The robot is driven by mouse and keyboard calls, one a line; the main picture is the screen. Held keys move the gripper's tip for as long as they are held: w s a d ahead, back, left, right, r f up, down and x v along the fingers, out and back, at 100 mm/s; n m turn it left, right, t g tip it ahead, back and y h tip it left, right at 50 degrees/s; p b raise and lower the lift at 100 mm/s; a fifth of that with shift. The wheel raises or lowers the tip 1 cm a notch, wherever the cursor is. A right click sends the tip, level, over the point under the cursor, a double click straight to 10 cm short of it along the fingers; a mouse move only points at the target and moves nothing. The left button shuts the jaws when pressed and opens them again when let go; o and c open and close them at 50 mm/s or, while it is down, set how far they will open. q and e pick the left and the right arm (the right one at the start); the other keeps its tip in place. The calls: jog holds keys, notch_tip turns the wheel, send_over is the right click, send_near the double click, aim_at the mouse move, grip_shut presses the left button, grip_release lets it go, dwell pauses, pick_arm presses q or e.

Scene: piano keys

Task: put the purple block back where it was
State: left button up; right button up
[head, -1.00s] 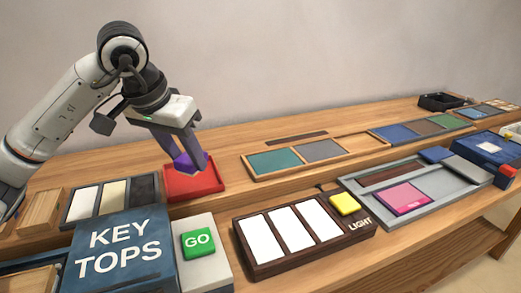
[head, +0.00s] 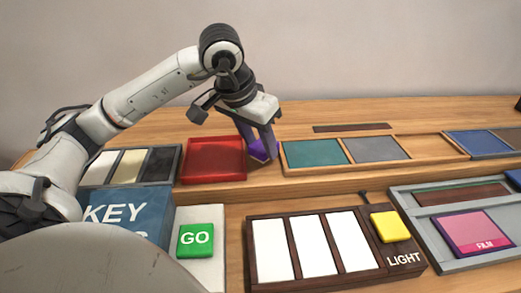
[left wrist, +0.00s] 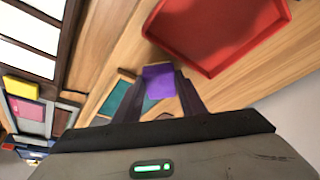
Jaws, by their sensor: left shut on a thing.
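The purple block (head: 262,150) is between the fingers of my left gripper (head: 264,153). The gripper is shut on it, in the gap between the red tray (head: 214,160) and the teal panel (head: 315,153). The block also shows in the left wrist view (left wrist: 159,82), between the two dark fingers. The red tray is empty and also shows in the left wrist view (left wrist: 215,35), beside the block. I cannot tell whether the block touches the wood. My right gripper is not in view.
A wooden frame right of the gripper holds the teal panel, a grey panel (head: 375,149) and a bare wood slot (head: 431,147). Nearer stand the white-key box (head: 313,250) with a yellow button (head: 389,226) and a green GO button (head: 196,240). Dark, cream and white key tops lie left of the tray.

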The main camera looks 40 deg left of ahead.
pick_arm(q)
jog(key=shift+f, duration=0.75)
jog(key=o, duration=0.8)
jog(key=shift+r, duration=0.1)
jog(key=shift+p+v, duration=1.2)
jog(key=shift+v, duration=4.75)
